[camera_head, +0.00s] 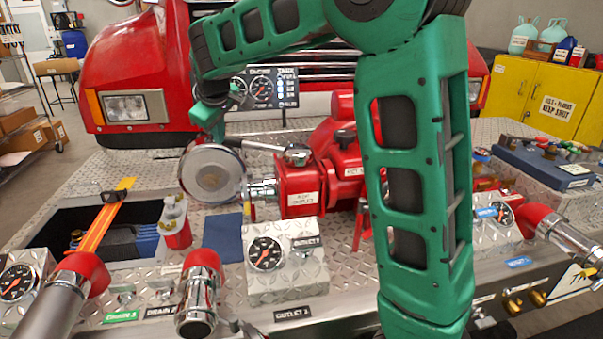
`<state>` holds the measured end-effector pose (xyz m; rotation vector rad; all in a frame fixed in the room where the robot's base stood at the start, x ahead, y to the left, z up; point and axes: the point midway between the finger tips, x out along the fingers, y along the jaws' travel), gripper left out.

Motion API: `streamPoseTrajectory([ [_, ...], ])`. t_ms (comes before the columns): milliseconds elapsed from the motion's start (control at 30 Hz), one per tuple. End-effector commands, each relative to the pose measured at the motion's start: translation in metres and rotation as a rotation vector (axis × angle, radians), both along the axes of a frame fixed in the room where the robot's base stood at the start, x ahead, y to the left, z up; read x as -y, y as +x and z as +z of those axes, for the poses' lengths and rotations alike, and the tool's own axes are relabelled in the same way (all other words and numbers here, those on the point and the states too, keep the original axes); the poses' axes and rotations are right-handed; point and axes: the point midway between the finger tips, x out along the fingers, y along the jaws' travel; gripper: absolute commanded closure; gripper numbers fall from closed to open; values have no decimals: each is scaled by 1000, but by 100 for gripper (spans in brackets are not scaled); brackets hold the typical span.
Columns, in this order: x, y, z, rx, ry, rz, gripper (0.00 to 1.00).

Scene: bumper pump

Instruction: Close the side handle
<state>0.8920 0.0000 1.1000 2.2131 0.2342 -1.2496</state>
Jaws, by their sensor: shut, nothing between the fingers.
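A red pump (333,150) stands on the diamond-plate bumper, partly hidden behind my green arm. A silver lever (266,146), which looks like the side handle, lies nearly level above the pump's left outlet. It runs from a metal pivot (297,155) toward the left, and its left end is close to a large round silver cap (212,172). My gripper (208,128) points down just behind and above the cap, left of the lever's end. It is shut and empty. Its tips are partly hidden, and I cannot tell whether it touches the lever.
A gauge box (288,275) stands in front of the pump. Chrome nozzles with red collars (200,290) stick up along the front edge. An open compartment (100,228) with orange straps is at the left. The red truck front (140,70) stands behind.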

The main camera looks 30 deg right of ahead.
Motion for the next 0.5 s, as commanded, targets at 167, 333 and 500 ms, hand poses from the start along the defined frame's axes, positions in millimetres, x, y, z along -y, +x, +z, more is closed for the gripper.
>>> streamPoseTrajectory([
  [167,1,0,0,3,-1,-5,100],
  [333,-13,-11,4,3,-1,-4,100],
  [500,-28,-28,22,5,1,-5,100],
])
